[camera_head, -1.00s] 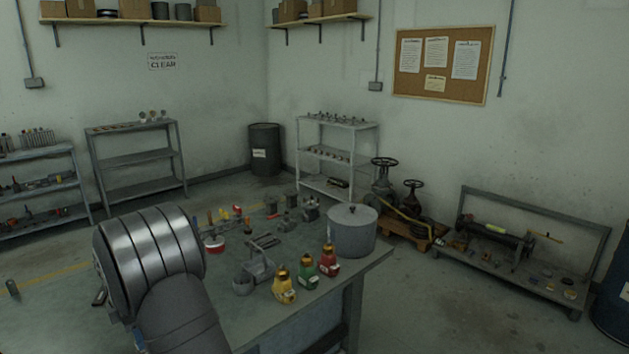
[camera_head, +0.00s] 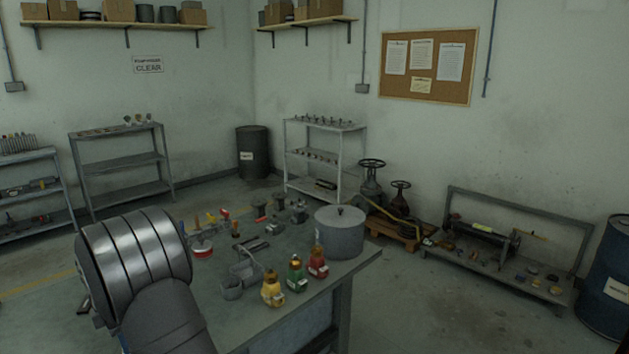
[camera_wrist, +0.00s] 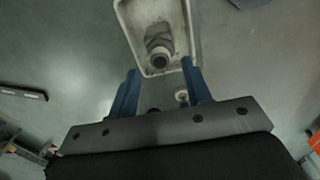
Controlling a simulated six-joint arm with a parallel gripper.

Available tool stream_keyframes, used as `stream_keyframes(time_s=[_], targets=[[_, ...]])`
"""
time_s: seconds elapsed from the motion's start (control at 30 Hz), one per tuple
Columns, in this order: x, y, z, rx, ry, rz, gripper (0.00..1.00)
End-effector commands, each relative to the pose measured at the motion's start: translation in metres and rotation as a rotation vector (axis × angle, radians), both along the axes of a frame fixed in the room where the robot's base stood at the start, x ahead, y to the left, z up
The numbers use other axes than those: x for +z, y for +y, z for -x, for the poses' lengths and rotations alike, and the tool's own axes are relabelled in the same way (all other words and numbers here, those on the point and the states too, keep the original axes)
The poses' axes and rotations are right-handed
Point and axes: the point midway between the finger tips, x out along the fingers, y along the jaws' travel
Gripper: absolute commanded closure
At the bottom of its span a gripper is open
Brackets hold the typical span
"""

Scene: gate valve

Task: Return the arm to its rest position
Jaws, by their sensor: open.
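My arm's thick metal links fill the lower left of the head view, and my gripper is hidden behind them there. In the wrist view my gripper (camera_wrist: 160,67) shows two blue fingers spread apart with nothing held between them. A pale shallow tray (camera_wrist: 182,12) lies beyond the fingertips, with a grey metal fitting (camera_wrist: 158,42) in it. I cannot tell how far the tray is from the fingers.
Valves (camera_head: 371,184) stand on a pallet behind.

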Motion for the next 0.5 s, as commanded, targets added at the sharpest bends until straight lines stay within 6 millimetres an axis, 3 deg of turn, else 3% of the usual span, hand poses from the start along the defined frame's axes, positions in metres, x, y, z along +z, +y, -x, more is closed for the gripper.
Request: stream_keyframes(time_s=[0.2, 0.5], targets=[[-0.027, 0.0, 0.0, 0.0, 0.001, 0.001, 0.55], [0.039, 0.0, 0.0, 0.0, -0.003, -0.003, 0.55]])
